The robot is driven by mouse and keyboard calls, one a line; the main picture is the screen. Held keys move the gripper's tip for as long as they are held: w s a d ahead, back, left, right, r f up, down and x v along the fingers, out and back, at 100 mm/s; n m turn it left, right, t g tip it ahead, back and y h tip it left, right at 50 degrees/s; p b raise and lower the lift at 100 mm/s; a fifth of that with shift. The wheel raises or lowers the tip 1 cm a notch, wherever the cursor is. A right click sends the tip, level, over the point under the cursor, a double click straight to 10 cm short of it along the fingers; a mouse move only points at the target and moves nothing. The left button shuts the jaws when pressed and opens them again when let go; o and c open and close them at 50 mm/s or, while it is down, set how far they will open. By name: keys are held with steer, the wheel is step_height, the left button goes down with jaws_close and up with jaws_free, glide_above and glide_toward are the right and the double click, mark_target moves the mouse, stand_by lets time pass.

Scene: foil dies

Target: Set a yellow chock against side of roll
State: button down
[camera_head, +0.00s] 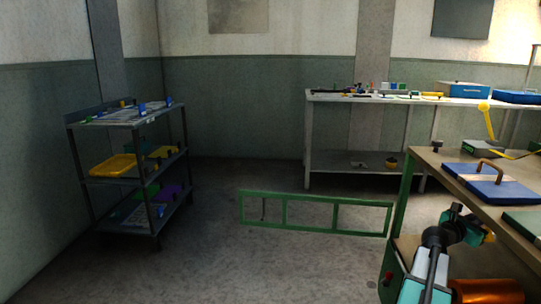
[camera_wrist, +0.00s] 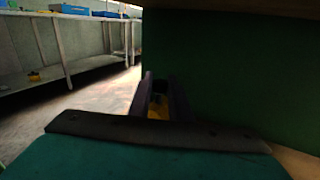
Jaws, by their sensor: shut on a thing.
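My gripper (camera_wrist: 160,90) shows in the wrist view with its two dark fingers shut on a yellow chock (camera_wrist: 157,112), of which only a small part is visible between them. In the head view a bit of yellow (camera_head: 489,238) shows at the end of my arm, just under the edge of the workbench top. The roll, a shiny copper-orange cylinder (camera_head: 490,291), lies at the lower right of the head view, below and apart from the gripper. My arm and the frame edge hide part of it. The roll is not clear in the wrist view.
The workbench (camera_head: 428,155) overhangs close above my gripper; a dark green panel (camera_wrist: 230,70) fills the right of the wrist view. A blue plate with a handle (camera_head: 490,184) lies on top. A green frame (camera_head: 315,197) stands left, a shelf cart (camera_head: 125,120) far left. Floor between is open.

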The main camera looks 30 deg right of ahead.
steer(key=shift+s, duration=0.2)
steer(key=shift+s+a, duration=0.1)
steer(key=w+a+f+n+t+y, duration=0.1)
steer(key=w+a+n+t, duration=0.4)
steer(key=w, duration=0.7)
steer(key=w+a+f+n+t+y, duration=0.1)
steer(key=w+a+n+t+y, duration=0.15)
steer(key=w+a+t, duration=0.65)
steer(key=w+a+f+n+t+y, duration=0.25)
steer(key=w+a+n+y, duration=0.4)
steer(key=w+a, duration=0.65)
steer(key=w+a+f+n+t+y, duration=0.1)
steer(key=w+a+n+t+y, duration=0.4)
steer(key=a, duration=1.2)
steer(key=s+a+f+n+g+y, duration=0.1)
steer(key=a+n+g+y, duration=0.65)
steer(key=a, duration=1.05)
steer(key=s+a+n+g+y, duration=0.15)
steer(key=a+n+y, duration=0.25)
steer(key=a+y, duration=0.95)
steer(key=a+r+h+p, duration=0.3)
steer(key=r+p, duration=1.9)
steer(key=p, duration=0.8)
steer(key=shift+w+a, duration=0.35)
steer(key=shift+a, duration=0.05)
